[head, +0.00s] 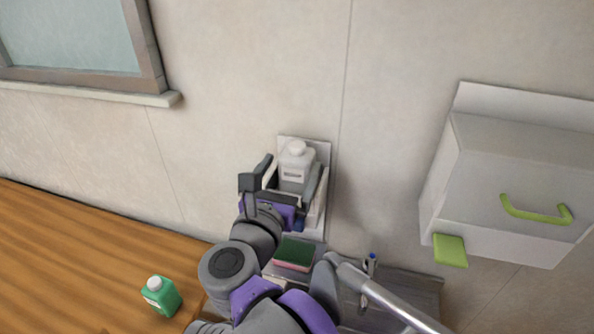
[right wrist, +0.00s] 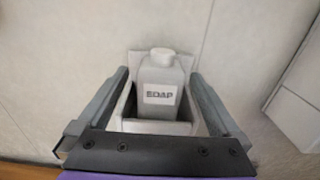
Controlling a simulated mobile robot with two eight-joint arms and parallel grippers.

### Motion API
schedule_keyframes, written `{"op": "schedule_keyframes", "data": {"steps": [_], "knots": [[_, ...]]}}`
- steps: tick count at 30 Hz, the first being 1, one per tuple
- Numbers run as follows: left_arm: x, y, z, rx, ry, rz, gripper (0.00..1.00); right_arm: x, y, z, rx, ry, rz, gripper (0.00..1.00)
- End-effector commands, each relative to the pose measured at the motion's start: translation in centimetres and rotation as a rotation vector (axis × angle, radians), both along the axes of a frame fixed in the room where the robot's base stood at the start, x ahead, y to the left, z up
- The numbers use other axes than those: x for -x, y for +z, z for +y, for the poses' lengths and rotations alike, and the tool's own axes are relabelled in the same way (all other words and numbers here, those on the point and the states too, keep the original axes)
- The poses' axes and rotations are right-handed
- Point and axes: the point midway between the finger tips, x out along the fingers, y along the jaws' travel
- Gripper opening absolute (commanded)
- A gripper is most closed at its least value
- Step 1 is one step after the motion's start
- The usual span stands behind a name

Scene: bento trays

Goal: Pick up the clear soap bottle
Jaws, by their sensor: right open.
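The clear soap bottle (head: 297,168) is pale grey-white with a white cap and a small label. It stands upright in a white wall holder (head: 322,155). In the right wrist view the bottle (right wrist: 163,80) is centred, and the holder's front (right wrist: 150,126) hides its base. My right gripper (head: 282,176) is open, with one finger on each side of the holder and bottle. In the right wrist view the open fingers (right wrist: 160,95) flank the holder; I cannot tell whether they touch it. My left gripper is not in view.
A green bottle (head: 161,296) with a white cap stands on the wooden counter (head: 90,260) at left. A green and pink sponge (head: 294,254) lies below the holder. A white wall cabinet (head: 510,185) with a green handle is at right. A window (head: 75,40) is at upper left.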

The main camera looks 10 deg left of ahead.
Motion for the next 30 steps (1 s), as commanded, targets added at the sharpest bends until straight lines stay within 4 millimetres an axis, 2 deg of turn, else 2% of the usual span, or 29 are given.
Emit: {"op": "schedule_keyframes", "data": {"steps": [3,7,16,17,27,29,30], "knots": [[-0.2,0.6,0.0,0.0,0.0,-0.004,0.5,-2.1,-0.2,-0.3,0.001,-0.005,-0.002,1.0],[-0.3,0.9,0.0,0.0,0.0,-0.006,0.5,-3.7,-0.2,-0.4,0.002,-0.003,-0.002,1.0],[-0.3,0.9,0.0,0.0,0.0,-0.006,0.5,-4.1,-0.3,-0.3,0.002,0.0,-0.001,1.0],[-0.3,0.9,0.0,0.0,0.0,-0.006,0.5,-4.1,-0.3,-0.3,0.002,0.0,-0.001,0.96],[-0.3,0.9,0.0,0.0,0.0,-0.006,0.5,-4.1,-0.3,-0.3,0.002,0.0,-0.001,0.35],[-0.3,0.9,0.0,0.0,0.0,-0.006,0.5,-4.1,-0.3,-0.3,0.002,0.0,-0.001,0.24],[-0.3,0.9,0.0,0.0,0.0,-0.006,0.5,-4.1,-0.3,-0.3,0.002,0.0,-0.001,0.23]]}}
